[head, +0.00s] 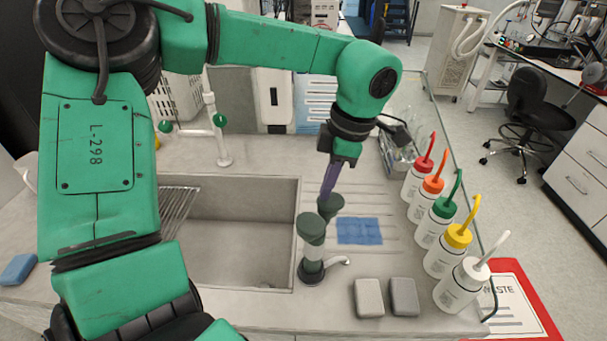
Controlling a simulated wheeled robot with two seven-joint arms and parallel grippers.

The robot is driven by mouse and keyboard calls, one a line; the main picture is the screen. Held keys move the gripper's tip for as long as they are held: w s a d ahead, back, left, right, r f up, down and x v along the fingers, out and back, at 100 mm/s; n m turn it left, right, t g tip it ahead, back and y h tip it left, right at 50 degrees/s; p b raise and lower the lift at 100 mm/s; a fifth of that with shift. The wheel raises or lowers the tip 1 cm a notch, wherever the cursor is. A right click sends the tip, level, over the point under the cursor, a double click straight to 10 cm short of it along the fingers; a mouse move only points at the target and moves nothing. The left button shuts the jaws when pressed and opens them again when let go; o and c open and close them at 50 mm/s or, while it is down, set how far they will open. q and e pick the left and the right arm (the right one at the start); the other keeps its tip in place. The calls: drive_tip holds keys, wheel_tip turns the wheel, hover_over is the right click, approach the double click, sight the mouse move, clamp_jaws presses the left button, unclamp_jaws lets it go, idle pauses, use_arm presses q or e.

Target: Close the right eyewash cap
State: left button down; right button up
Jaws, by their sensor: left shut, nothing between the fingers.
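Contact is not clear. My right gripper is out of view.
A sink (238,235) lies left of the eyewash. A folded blue cloth (359,230) and two grey blocks (368,297) lie to its right. Several wash bottles (436,222) with coloured caps line the right counter edge. A white tap (220,130) stands behind the sink.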

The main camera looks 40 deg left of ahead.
use_arm(q)
drive_tip(key=shift+f, duration=0.25)
drive_tip(key=p+v, duration=0.1)
drive_tip(key=v, duration=0.1)
drive_tip(key=p+v, duration=0.2)
drive_tip(key=a+p+v, duration=0.1)
drive_tip(key=p+v, duration=0.1)
drive_tip(key=v, duration=0.1)
drive_tip(key=shift+s+a+r, duration=0.1)
drive_tip(key=shift+s+r, duration=0.05)
drive_tip(key=shift+s, duration=0.3)
